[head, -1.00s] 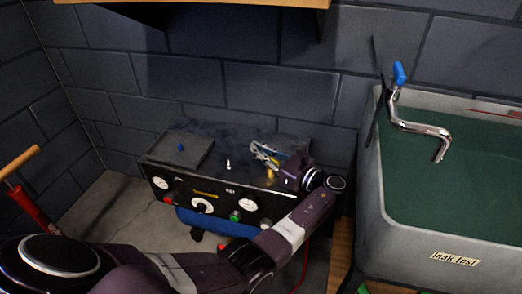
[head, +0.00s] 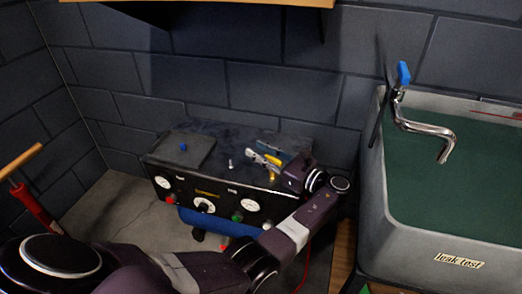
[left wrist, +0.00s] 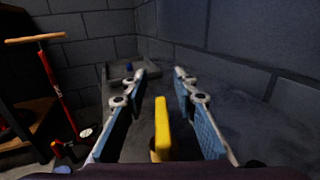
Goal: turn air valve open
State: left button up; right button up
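The air valve shows in the left wrist view as a yellow lever (left wrist: 162,128), upright between my left fingers. In the head view only a small brass-yellow part (head: 271,178) of it shows on top of the black compressor unit (head: 222,189), beside the gripper. My left gripper (head: 254,156) is over the right part of that unit's top. In the left wrist view my left gripper (left wrist: 161,88) is open. Its two blue-padded fingers stand on either side of the lever, with visible gaps. The lever's base is partly hidden at the bottom edge. My right gripper is not in view.
A grey sink (head: 377,225) with a chrome tap stands right. A red pump (head: 35,205) stands left. A block wall is behind.

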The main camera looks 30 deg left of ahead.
pick_arm(q)
jog(key=shift+r, duration=0.3)
notch_tip(320, 180, up, 10)
jog(key=shift+f, duration=0.2)
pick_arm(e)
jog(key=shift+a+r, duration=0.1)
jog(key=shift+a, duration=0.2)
pick_arm(q)
jog(key=shift+d, duration=0.1)
